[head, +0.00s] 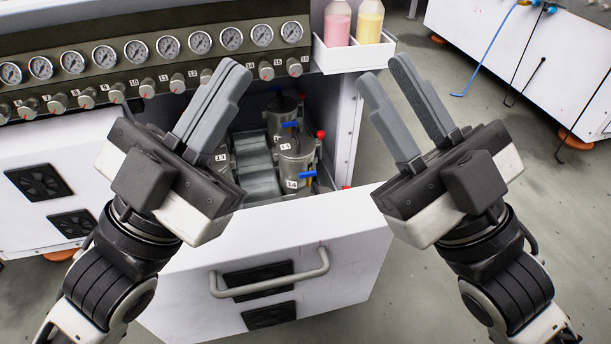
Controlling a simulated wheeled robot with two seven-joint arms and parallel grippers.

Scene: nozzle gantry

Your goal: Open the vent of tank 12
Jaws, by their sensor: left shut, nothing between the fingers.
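An open drawer (270,238) holds several metal tanks. One tank (297,160) bears the label 14 and has blue handles and a red knob. Another tank (282,108) stands behind it. A label that looks like 13 shows at the left, partly behind my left gripper. I cannot make out a tank labelled 12; the drawer's left part is hidden by my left gripper. My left gripper (236,72) is shut and empty, above the drawer's left side. My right gripper (379,68) is open and empty, right of the drawer opening.
A row of round gauges (137,51) with numbered knobs runs above the drawer. A white tray (350,58) with a pink bottle (337,24) and a yellow bottle (369,22) sits at its right end. The drawer front has a bar handle (270,287). Open floor lies to the right.

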